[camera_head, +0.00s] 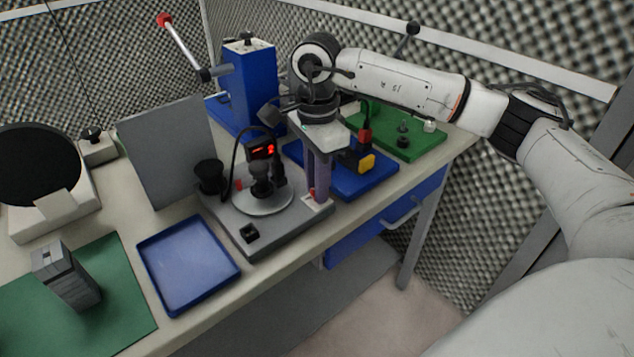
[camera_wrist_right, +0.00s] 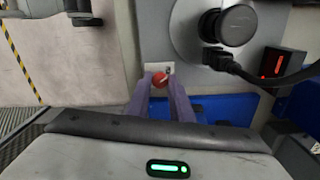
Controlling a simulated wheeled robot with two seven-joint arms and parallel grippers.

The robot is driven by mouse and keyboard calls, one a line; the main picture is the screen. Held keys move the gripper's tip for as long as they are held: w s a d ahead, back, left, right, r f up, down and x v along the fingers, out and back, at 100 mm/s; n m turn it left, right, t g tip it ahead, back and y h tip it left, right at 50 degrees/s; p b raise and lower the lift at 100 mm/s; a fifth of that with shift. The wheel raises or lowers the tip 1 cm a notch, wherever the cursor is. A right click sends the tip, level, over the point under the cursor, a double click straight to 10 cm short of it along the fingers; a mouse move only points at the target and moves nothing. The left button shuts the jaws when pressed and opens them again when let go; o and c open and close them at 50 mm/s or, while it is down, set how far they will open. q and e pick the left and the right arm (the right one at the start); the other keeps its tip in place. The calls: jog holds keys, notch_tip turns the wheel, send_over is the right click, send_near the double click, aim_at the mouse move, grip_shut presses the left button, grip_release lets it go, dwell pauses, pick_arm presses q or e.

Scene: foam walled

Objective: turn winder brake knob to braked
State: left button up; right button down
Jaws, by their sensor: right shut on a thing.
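The winder (camera_head: 243,224) has a grey base with a round pale disc and a black spool on it. Its red brake knob (camera_wrist_right: 159,80) sits on a small white plate (camera_wrist_right: 152,69) at the base's corner, between the fingertips in the right wrist view. A pale pointer mark shows on the knob, but I cannot read any label for its setting. My right gripper (camera_head: 317,192) points down over that corner with its purple fingers shut on the knob, which is mostly hidden in the head view. My left gripper is not in view.
A blue tray (camera_head: 187,264) lies left of the winder, near the table edge. A red-lit display (camera_head: 262,149) and black cable stand close behind the spool. A blue board (camera_head: 372,184) and a green board (camera_head: 427,146) lie to the right. A blue press (camera_head: 250,85) stands behind.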

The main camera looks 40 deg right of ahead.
jog(key=m, duration=0.4)
jog(key=shift+m, duration=0.3)
jog(key=m, duration=0.3)
jog(key=shift+r+m, duration=0.1)
jog(key=shift+m, duration=0.3)
jog(key=m, duration=0.4)
jog(key=shift+m+p, duration=0.3)
jog(key=shift+m, duration=1.3)
jog(key=shift+w, duration=0.1)
jog(key=c, duration=1.6)
grip_release()
jog(key=shift+o, duration=0.2)
